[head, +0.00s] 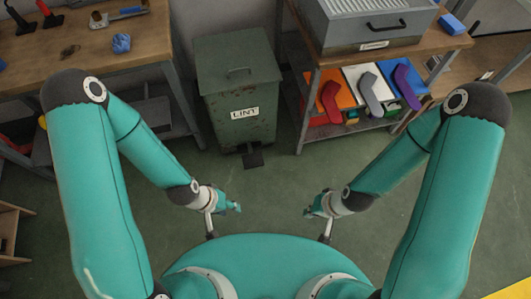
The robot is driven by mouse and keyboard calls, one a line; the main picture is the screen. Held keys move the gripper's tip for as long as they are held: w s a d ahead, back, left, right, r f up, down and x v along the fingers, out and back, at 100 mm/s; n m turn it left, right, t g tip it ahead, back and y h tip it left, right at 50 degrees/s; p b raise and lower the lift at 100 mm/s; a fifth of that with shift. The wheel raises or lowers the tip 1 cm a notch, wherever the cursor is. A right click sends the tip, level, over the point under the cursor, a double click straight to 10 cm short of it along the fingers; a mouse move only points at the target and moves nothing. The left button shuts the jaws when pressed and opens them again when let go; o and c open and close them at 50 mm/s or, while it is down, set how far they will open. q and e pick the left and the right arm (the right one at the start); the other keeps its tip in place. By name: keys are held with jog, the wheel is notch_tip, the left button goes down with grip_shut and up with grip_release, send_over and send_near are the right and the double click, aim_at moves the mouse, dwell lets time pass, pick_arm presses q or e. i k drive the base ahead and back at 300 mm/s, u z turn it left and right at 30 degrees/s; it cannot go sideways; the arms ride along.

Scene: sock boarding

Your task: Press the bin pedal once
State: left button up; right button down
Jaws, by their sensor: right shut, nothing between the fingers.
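A dark green bin (238,82) labelled "LINT" stands on the floor between two benches, with its lid down. Its dark pedal (252,156) sticks out at the bottom front, near the floor. My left gripper (236,207) is in front of my body, nearer to me than the pedal and apart from it; the picture is too small to show its fingers clearly. My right gripper (309,212) is to the right of it, also apart from the pedal, and is shut and empty.
A wooden bench (70,50) with tools and a blue crumpled thing (121,43) stands at the left. At the right a shelf unit (303,140) holds a grey metal box (365,30) above coloured boards with sock shapes. The green floor (272,185) before the bin is clear.

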aim_at(251, 160)
jog(key=u, duration=0.85)
jog(key=i, duration=0.15)
jog(key=z, duration=2.05)
jog(key=k, duration=1.35)
jog(key=u, duration=0.75)
jog(key=i, duration=0.4)
jog(key=u, duration=0.75)
jog(key=i, duration=1.45)
jog(key=z, duration=0.45)
